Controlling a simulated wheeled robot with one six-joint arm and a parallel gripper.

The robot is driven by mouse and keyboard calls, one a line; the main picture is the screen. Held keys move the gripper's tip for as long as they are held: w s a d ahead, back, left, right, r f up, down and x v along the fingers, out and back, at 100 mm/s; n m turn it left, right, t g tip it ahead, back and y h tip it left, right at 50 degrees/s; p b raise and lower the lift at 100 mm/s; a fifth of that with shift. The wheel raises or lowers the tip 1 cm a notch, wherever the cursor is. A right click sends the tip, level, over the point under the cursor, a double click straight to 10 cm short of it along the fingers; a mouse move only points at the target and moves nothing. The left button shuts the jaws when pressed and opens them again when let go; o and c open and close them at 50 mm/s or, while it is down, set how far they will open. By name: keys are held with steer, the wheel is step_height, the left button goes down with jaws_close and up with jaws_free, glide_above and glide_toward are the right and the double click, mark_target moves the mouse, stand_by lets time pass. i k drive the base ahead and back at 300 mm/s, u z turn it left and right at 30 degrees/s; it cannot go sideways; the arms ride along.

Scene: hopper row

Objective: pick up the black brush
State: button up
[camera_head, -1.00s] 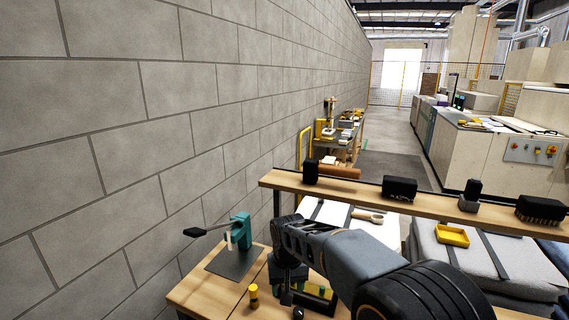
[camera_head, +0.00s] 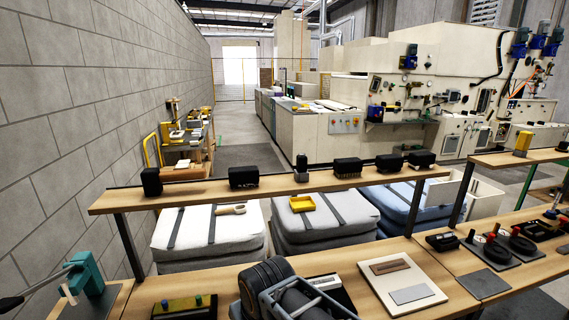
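A black brush (camera_head: 347,168) appears to lie on the raised wooden shelf (camera_head: 215,190), right of the middle, with pale bristles along its lower front edge. Nothing touches it from above. Part of my arm shows at the bottom centre, in front of the lower bench and well short of the shelf. The fingers of my gripper are not in view.
Other dark blocks (camera_head: 243,177) stand along the shelf, including one close left of the brush (camera_head: 301,168) and two to its right. A white board (camera_head: 402,284) lies on the lower bench. A teal clamp (camera_head: 87,272) stands at left. Space above the shelf is clear.

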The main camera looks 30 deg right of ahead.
mark_target(350, 166)
steer(key=z, duration=1.4)
